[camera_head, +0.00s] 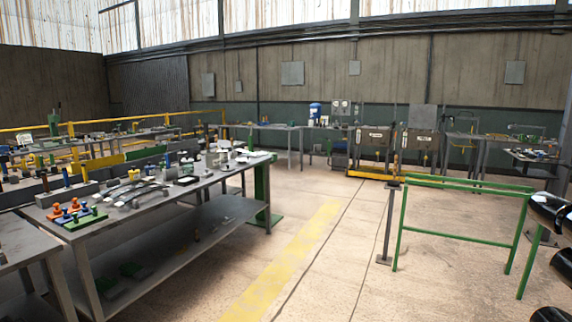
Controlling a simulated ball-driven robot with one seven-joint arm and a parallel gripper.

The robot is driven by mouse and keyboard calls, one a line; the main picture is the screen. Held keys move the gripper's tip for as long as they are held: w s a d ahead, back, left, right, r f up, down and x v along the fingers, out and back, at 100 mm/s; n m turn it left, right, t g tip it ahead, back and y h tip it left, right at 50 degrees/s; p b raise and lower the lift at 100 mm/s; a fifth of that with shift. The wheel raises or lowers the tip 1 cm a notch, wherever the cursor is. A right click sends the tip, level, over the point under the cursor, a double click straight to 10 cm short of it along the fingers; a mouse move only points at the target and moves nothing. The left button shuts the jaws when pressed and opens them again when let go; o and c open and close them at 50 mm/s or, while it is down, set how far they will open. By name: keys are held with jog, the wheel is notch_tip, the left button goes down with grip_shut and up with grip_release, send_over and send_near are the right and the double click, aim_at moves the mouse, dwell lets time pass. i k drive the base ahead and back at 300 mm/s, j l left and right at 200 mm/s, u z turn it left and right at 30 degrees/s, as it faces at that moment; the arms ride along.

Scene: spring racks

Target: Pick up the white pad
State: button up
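I cannot clearly pick out the white pad. Small pale items lie on the long grey workbench (225,184) at left. Black rounded parts of my arm show at the right edge of the view. No gripper fingers can be made out, so I cannot see the gripper's state. The arm is well apart from the bench.
Orange and blue parts (68,211) and a green plate (84,221) sit at the bench's near end. A green rail frame (460,234) stands at right. A yellow floor stripe (285,268) crosses open floor between. A yellow-based cart (370,173) stands at the back.

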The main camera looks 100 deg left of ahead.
aim_at(206, 174)
jog(key=u, duration=4.4)
